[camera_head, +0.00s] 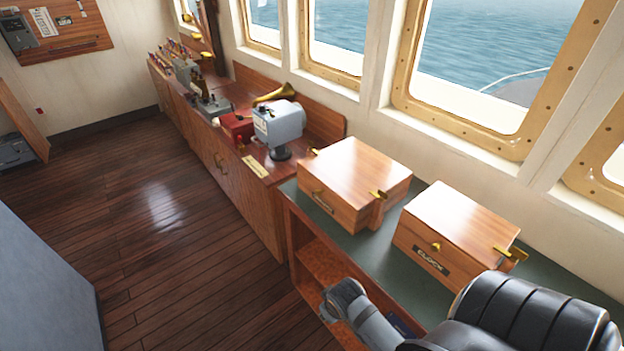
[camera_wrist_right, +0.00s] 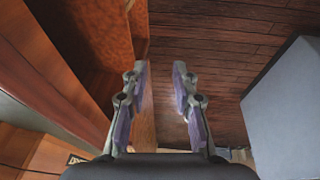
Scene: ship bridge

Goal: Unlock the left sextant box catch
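The left wooden box (camera_head: 358,175) seems to be the sextant box; it stands shut on the green-topped counter in the head view. A small brass catch (camera_head: 315,152) shows at its left edge, and a larger brass catch (camera_head: 378,195) at its right side. A brass handle (camera_head: 320,199) is on its front. In the right wrist view my right gripper (camera_wrist_right: 160,70) is open, with nothing between its fingers. It is in front of the cabinet, over the floor and away from the box. In the head view my arm's grey link (camera_head: 372,322) shows at the bottom. My left gripper is out of view.
A second wooden box (camera_head: 460,222) labelled CLOCK stands to the right on the green counter (camera_head: 345,237). A grey instrument (camera_head: 278,122) stands left of the first box. A black padded shape (camera_head: 525,315) covers the lower right. The wooden floor (camera_head: 165,225) is clear.

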